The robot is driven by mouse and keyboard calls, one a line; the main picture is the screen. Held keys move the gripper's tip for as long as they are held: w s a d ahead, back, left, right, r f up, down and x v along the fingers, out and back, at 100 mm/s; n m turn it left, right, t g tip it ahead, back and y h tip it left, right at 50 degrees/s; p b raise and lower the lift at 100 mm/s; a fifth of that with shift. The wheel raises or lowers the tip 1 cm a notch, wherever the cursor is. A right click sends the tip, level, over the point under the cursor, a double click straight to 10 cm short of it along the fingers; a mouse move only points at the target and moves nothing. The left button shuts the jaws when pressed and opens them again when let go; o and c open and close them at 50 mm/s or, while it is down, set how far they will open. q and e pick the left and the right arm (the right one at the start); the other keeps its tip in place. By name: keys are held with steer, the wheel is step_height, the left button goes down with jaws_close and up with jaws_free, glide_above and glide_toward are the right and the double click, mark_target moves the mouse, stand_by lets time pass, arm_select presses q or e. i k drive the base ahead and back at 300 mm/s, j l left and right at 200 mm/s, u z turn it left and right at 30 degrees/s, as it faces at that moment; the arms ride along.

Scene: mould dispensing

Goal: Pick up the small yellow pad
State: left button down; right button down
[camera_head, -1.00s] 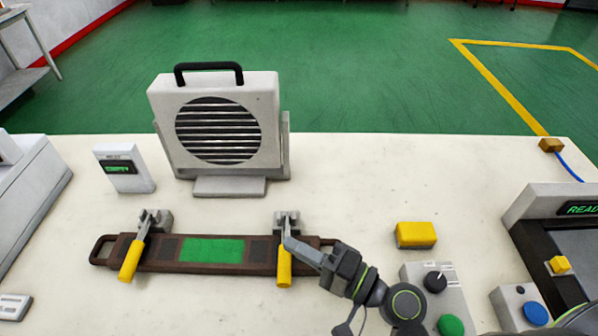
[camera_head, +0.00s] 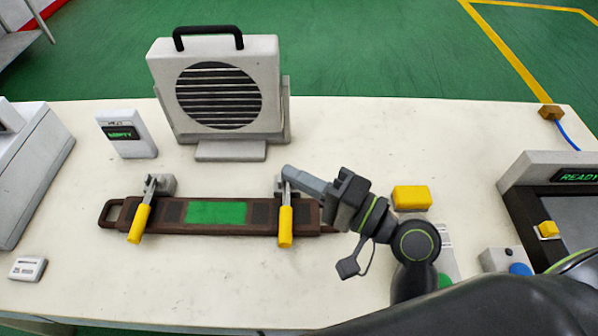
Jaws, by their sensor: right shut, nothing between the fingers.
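The small yellow pad (camera_head: 411,198) lies on the white table, right of the brown mould. My right gripper (camera_head: 287,171) is shut and empty, its tip just above and behind the right toggle clamp (camera_head: 285,225) of the mould. The pad is to the right of the gripper's wrist, apart from it. My left gripper is not in view.
The brown mould (camera_head: 160,218) with a green panel is under two yellow-handled clamps, the other being the left clamp (camera_head: 139,222). A grey fan unit (camera_head: 218,95) stands behind. A READY machine (camera_head: 517,175) is at the right. The front middle of the table (camera_head: 200,285) is clear.

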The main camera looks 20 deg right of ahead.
mark_target(405, 199)
steer(key=k, duration=1)
